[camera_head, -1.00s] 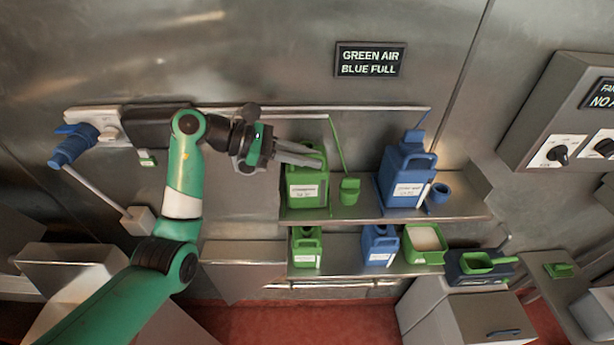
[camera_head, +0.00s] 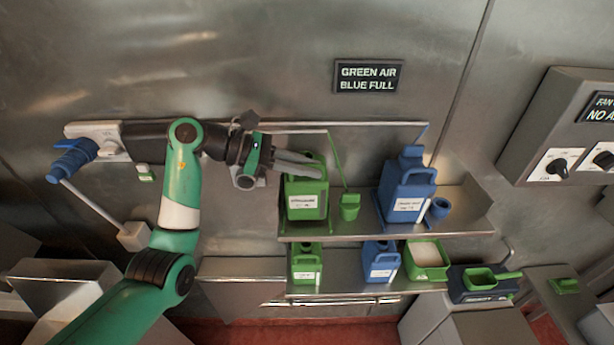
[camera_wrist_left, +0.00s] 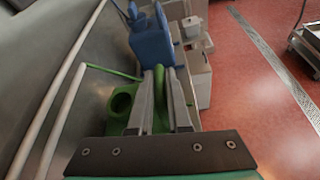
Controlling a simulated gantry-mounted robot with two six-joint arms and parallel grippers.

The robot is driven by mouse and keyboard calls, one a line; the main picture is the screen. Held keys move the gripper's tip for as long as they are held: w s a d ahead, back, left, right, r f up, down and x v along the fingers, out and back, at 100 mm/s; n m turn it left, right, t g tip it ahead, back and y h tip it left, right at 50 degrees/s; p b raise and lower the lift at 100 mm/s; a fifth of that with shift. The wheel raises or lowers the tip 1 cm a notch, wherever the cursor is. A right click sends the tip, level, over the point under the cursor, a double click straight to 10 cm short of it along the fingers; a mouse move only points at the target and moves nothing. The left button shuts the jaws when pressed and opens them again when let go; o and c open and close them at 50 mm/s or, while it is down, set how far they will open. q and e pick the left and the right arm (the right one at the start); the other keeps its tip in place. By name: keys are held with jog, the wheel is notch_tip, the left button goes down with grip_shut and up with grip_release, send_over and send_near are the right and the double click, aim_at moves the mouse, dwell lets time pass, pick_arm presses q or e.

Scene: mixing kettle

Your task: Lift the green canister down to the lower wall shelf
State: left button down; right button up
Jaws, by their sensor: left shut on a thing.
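The green canister (camera_head: 306,200) with a white label is at the upper wall shelf (camera_head: 400,233), left of the large blue canister (camera_head: 407,192). My left gripper (camera_head: 298,164) reaches in from the left and is shut on its top handle. In the left wrist view the green handle (camera_wrist_left: 164,98) shows between the two grey fingers. The canister is upright; whether its base touches the shelf is hard to tell. The lower wall shelf (camera_head: 340,287) runs directly below. My right gripper is not in view.
The lower shelf holds a small green canister (camera_head: 306,264), a small blue canister (camera_head: 380,262) and a green-rimmed tub (camera_head: 426,258). A green cup (camera_head: 349,206) hangs beside the held canister; a blue cup (camera_head: 439,208) is farther right. A green scoop (camera_head: 485,278) is at lower right.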

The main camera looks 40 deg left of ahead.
pick_arm(q)
jog(key=s+d+r+b, duration=0.5)
jog(key=s+d+r, duration=0.2)
jog(key=s+r, duration=0.4)
jog(key=shift+s+d+r, duration=0.2)
jog(key=shift+s+r, duration=0.15)
jog(key=shift+s, duration=0.15)
